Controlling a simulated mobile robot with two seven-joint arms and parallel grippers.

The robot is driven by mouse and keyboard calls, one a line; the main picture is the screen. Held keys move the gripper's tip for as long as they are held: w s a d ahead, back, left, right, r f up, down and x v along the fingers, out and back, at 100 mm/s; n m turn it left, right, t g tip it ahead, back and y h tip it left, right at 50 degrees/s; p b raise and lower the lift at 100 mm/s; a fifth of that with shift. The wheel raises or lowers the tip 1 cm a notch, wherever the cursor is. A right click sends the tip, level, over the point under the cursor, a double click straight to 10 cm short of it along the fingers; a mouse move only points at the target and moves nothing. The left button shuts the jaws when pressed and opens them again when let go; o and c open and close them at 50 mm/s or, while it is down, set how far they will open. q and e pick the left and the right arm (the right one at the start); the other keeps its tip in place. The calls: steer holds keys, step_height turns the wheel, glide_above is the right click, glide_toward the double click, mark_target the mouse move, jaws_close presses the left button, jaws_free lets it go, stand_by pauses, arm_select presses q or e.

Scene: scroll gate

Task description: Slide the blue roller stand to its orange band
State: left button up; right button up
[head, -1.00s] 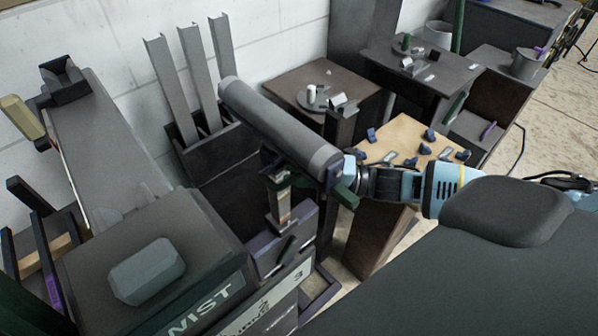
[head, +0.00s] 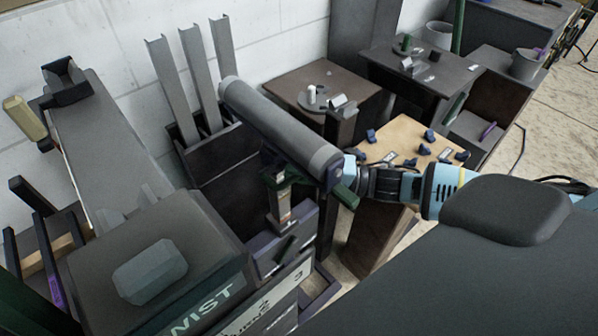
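A long grey roller (head: 280,122) slopes from the upper middle down to the right. Dark blue stand parts (head: 333,178) show at its near end, beside a green bar (head: 346,197). My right gripper (head: 352,172) reaches in from the right to this near end and seems to touch or nearly touch it. Its fingertips are hidden by the roller end and stand, so its opening does not show. A small orange-tan strip (head: 284,206) shows on an upright part below the roller; I cannot tell if it is the orange band. My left gripper is not in view.
A dark box with grey upright channels (head: 196,75) stands behind the roller. A machine with a grey block (head: 150,270) and lettering fills the lower left. A wooden-topped table (head: 402,138) with small blue parts lies just behind my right forearm.

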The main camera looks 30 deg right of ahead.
steer(key=o, duration=0.4)
steer(key=v, duration=0.7)
steer(key=shift+s+d+b, duration=0.2)
steer(key=shift+d+b, duration=0.1)
steer(key=shift+d, duration=0.05)
steer(key=shift+f, duration=0.1)
stand_by(0.4)
